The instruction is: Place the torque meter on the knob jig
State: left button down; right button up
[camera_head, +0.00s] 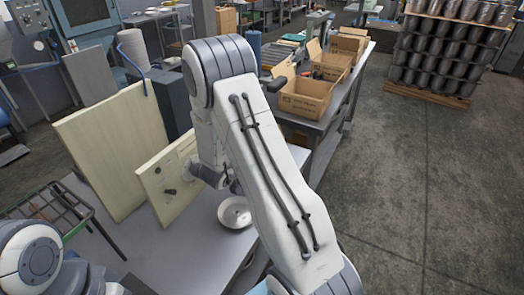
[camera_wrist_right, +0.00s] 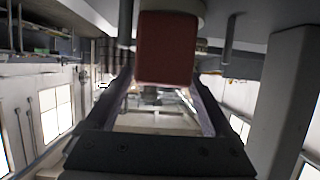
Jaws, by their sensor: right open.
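A pale upright board (camera_head: 168,182) with small dark fittings stands on the grey table; it may be the knob jig. A round silver dish-like thing (camera_head: 235,212) lies on the table right of the board; I cannot tell whether it belongs to the task. My right arm crosses the middle of the head view and largely hides its gripper (camera_head: 218,178), which is close to the board's right side. In the right wrist view my right gripper (camera_wrist_right: 162,88) is open. A dark red block (camera_wrist_right: 167,48) shows near its fingertips; I cannot tell if they touch. I cannot identify the torque meter for certain. My left gripper is out of view.
A larger cream panel (camera_head: 103,150) leans behind the board. Open cardboard boxes (camera_head: 305,97) stand on a bench (camera_head: 335,112) at the back. Stacked metal pots (camera_head: 445,55) sit on a pallet at the upper right. The floor (camera_head: 425,195) at right is clear.

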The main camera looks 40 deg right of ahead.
jog(key=v, duration=1)
